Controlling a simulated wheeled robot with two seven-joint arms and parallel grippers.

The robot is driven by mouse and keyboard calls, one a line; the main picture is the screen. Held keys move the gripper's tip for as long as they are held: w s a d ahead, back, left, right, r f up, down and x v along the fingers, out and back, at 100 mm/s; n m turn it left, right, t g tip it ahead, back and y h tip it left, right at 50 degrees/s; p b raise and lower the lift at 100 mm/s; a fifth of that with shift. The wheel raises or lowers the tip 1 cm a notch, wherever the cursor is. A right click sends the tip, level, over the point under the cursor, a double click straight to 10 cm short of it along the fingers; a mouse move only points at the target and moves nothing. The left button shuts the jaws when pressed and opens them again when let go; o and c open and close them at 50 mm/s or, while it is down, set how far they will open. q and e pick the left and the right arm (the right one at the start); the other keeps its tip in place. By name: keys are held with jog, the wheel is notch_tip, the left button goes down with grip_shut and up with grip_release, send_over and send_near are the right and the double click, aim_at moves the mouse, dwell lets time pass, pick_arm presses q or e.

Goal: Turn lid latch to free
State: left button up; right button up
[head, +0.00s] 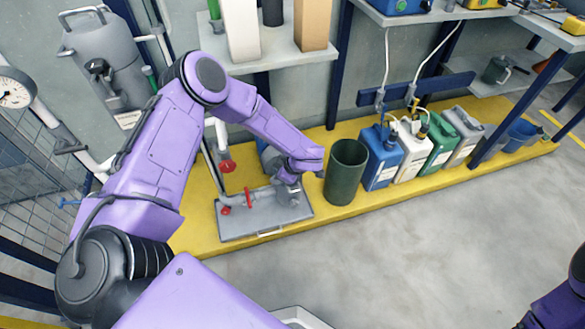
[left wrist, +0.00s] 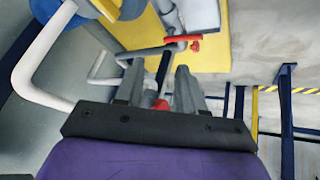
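I cannot make out with certainty which part is the lid latch. A grey tank (head: 106,50) with a handled lid and a black fitting (head: 98,68) on its front hangs at the upper left in the head view. My left gripper (head: 290,184) is low, over the right part of a grey tray (head: 235,222) with pipework. In the left wrist view my left gripper's two grey fingers (left wrist: 158,88) stand apart. A red part (left wrist: 160,104) and a dark bar show between them; contact cannot be told. A red handle (left wrist: 183,38) lies beyond. My right gripper is out of view.
A dark green bin (head: 346,172) stands close right of my left gripper. Blue (head: 379,160), white, green and grey canisters follow along the yellow platform. Red valve handles (head: 248,197) rise from the tray. A shelf (head: 270,50) is above. The front floor is clear.

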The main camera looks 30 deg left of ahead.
pick_arm(q)
jog(key=w+a+r+n+h+b, duration=0.3)
jog(key=w+n+h+b, duration=0.3)
jog(key=w, duration=0.4)
jog(key=shift+n+h, duration=0.3)
jog(key=shift+n, duration=0.2)
notch_tip(320, 180, down, 10)
jog(key=shift+w+a+f+b, duration=0.1)
jog(key=shift+w+a+b, duration=0.05)
jog(key=shift+b, duration=0.75)
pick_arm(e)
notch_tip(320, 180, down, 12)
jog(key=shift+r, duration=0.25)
pick_arm(q)
grip_shut()
